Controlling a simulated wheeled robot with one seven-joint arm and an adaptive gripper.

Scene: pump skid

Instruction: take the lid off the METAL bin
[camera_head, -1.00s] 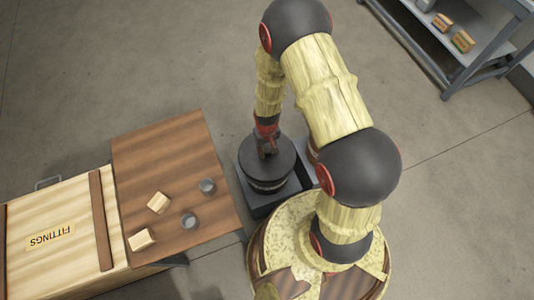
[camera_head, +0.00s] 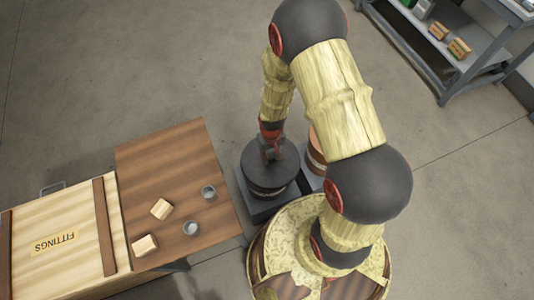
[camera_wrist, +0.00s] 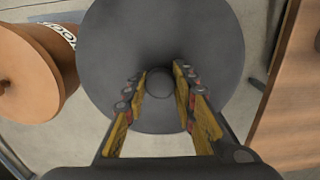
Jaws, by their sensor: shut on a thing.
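A dark grey round lid (camera_head: 268,158) with a small knob sits at the top of a dark bin (camera_head: 266,192) in the head view, beside my base. In the wrist view the lid (camera_wrist: 110,55) fills the middle, with its knob (camera_wrist: 159,83) between the fingertips. My gripper (camera_wrist: 160,80) points down and is shut on the knob; it also shows in the head view (camera_head: 270,150). The lid hides the bin's inside and most of its body. I cannot tell whether a gap lies between lid and bin, and no label on this bin is readable.
A brown bin (camera_wrist: 38,75) with lettering stands close beside, partly hidden by my arm in the head view (camera_head: 316,155). A brown table (camera_head: 170,170) with two blocks and two cups stands left, by a FITTINGS crate (camera_head: 60,235). A shelf (camera_head: 455,50) stands at upper right.

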